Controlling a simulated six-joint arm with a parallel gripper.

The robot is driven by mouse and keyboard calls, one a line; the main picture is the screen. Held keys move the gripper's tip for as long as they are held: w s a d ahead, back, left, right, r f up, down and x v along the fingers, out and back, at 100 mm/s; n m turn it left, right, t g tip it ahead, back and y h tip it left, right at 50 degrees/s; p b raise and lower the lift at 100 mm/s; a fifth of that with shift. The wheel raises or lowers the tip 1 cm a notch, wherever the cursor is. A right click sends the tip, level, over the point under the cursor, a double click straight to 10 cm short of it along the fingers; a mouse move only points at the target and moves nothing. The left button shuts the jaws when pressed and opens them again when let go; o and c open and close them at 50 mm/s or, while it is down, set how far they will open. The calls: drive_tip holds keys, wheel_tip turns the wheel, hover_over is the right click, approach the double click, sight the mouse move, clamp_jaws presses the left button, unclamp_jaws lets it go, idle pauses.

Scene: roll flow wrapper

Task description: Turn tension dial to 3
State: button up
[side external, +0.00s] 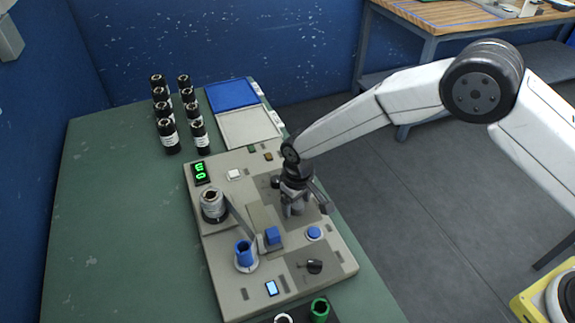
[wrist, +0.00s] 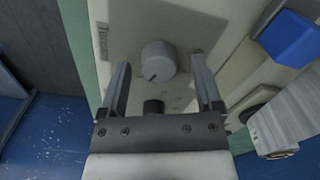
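The tension dial (wrist: 158,58) is a pale grey round knob with a small dark mark on its lower left edge in the wrist view. A label reading "Tension" (wrist: 103,42) is beside it. My gripper (wrist: 161,66) is open, with one finger on each side of the dial in the picture. Both fingers look apart from the dial; I cannot tell how far above it they are. In the side external view my gripper (side external: 301,209) points down over the right part of the grey machine panel (side external: 225,260) and hides the dial's area. The scale numbers are not readable.
The table's left side is clear.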

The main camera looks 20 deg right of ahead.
sight(297, 205)
drive_tip(key=shift+r, duration=3.95)
drive_tip(key=shift+d+r, duration=0.25)
drive_tip(key=shift+d, duration=0.3)
drive_tip(key=s+d+r+m+t, duration=0.1)
drive_tip(key=s+d+r, duration=0.2)
drive_tip(key=d, duration=0.5)
drive_tip(key=s+d+r+m, duration=0.1)
drive_tip(key=s+d+r, duration=0.25)
drive_tip(key=d, duration=0.35)
drive_tip(key=s+d+r+m+t, duration=0.1)
drive_tip(key=s+d+m, duration=0.1)
drive_tip(key=s+d, duration=0.8)
drive_tip(key=shift+s+r+t, duration=0.25)
drive_tip(key=shift+s+t, duration=0.05)
drive_tip(key=shift+s, duration=0.95)
drive_tip(key=shift+w, duration=0.15)
